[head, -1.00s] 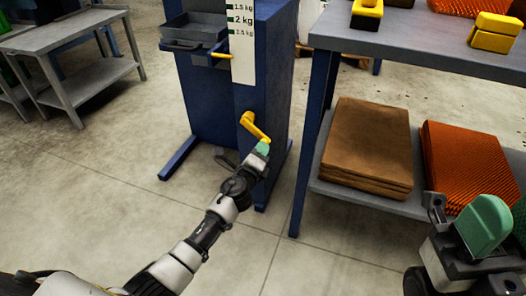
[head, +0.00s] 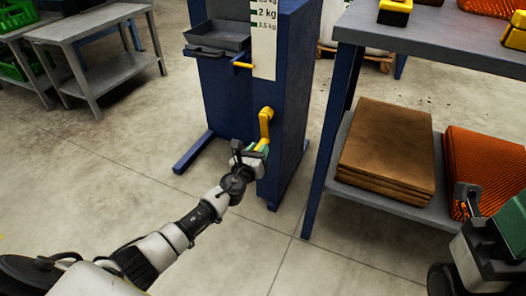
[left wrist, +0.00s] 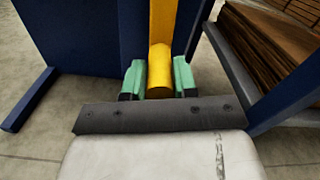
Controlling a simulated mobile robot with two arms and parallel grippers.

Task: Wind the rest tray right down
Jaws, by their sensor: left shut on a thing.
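The grey rest tray (head: 220,38) sits on the front of the blue stand (head: 285,100), level and seemingly empty. A yellow pointer (head: 243,65) beside it lies below the 2.5 kg mark on the white scale strip (head: 264,45). The yellow crank (head: 266,122) is lower on the stand, its arm hanging nearly straight down. My left gripper (head: 260,150) is shut on the crank's handle; in the left wrist view its green fingers lie either side of the yellow handle (left wrist: 160,75). My right gripper (head: 512,222) is partly cut off at the right edge; its opening is unclear.
A grey-topped table (head: 435,40) with a lower shelf stands to the right, close to the stand. Folded brown sacks (head: 390,150) and orange net sacks (head: 485,165) lie on the shelf. A grey side table (head: 90,28) stands back left. The floor in front is clear.

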